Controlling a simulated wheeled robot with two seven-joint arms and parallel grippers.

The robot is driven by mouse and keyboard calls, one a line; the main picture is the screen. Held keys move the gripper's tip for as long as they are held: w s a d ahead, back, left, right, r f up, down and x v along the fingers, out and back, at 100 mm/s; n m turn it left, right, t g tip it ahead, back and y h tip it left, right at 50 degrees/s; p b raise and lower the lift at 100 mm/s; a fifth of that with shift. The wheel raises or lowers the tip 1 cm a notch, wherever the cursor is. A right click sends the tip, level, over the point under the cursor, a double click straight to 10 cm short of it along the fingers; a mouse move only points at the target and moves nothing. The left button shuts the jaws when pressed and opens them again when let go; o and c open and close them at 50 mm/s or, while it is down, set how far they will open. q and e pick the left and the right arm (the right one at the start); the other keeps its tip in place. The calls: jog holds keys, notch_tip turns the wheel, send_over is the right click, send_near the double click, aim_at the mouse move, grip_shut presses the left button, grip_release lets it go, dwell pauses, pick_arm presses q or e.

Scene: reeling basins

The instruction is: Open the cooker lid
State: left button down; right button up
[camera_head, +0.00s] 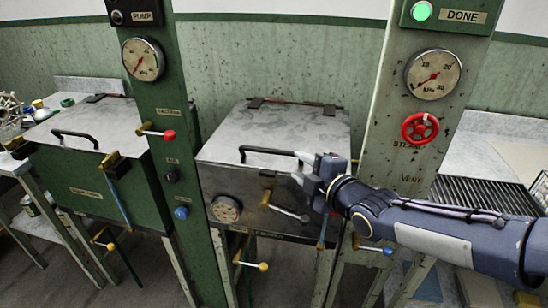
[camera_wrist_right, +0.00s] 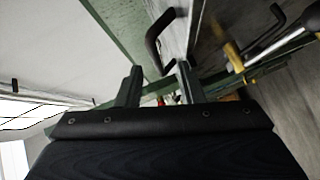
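The cooker (camera_head: 262,205) is the metal box in the middle of the head view, with a dial on its front. Its grey lid (camera_head: 285,125) lies flat and closed, with hinges at the back. The lid's black handle (camera_head: 265,151) runs along the front edge. My right gripper (camera_head: 299,168) is at the handle's right end, by the lid's front right edge. In the right wrist view my right gripper (camera_wrist_right: 158,88) has its fingers apart with nothing held; a black handle (camera_wrist_right: 158,42) shows ahead of them. I cannot tell contact. My left gripper is not in view.
A green box (camera_head: 95,190) with a similar lid and handle stands at left. A green post (camera_head: 165,110) and a grey post (camera_head: 400,150) with a red valve wheel (camera_head: 420,128) flank the cooker. A lever (camera_head: 290,213) sticks out of the cooker's front below my gripper.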

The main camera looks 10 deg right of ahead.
aim_at(277, 154)
jog(key=shift+n+y, duration=0.4)
jog(key=shift+n, duration=0.5)
jog(key=x, duration=0.6)
jog(key=a+p+x, duration=0.1)
jog(key=x, duration=0.2)
jog(key=shift+a+r, duration=0.1)
jog(key=shift+r, duration=0.2)
grip_shut()
